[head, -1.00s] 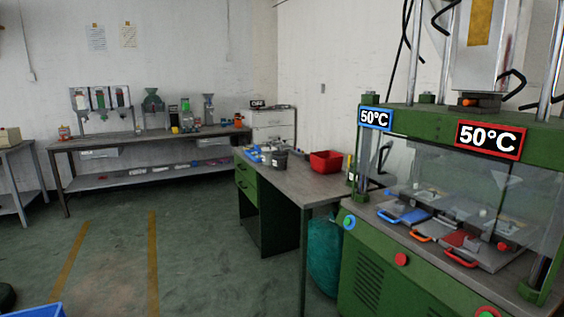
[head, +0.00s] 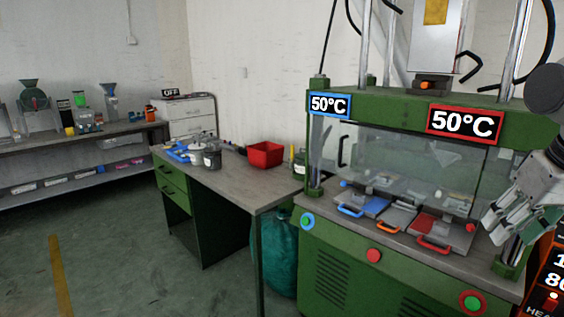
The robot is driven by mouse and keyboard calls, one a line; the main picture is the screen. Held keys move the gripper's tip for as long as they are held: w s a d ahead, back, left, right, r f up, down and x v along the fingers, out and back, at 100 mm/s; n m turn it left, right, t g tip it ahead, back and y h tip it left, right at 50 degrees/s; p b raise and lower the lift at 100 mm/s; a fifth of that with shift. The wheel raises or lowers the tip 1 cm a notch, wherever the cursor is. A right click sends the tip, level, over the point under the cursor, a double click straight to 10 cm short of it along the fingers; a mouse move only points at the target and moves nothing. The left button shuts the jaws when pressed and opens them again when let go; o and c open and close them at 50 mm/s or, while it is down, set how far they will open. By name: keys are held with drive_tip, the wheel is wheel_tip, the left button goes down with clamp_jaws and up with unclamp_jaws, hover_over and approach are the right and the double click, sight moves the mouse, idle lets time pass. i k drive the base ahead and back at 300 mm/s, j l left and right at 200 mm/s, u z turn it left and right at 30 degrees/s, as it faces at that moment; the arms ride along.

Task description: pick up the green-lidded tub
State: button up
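I cannot make out a green-lidded tub for certain. Small green items (head: 79,99) stand among the equipment on the back bench, too small to identify. A dark container with a greenish side (head: 299,160) stands at the right end of the desk, partly hidden by the press; its lid is unclear. My gripper (head: 503,222) is at the right edge, in front of the press's right side and far from both. I see nothing clearly held in it, and its finger opening is unclear.
The green press (head: 408,112) with 50°C signs fills the right. The desk (head: 243,189) holds a red bin (head: 265,154), a grey pot (head: 212,158) and blue items. A teal bag (head: 279,255) stands below. The floor (head: 130,265) at left is clear.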

sight(298, 157)
drive_tip(key=i+j+u, duration=0.1)
drive_tip(key=i+j, duration=0.2)
drive_tip(key=j, duration=0.15)
drive_tip(key=i+j, duration=0.5)
drive_tip(key=i, duration=0.15)
drive_tip(key=i+j, duration=0.5)
drive_tip(key=i+j+u, duration=0.1)
drive_tip(key=i+j, duration=0.4)
drive_tip(key=i, duration=0.25)
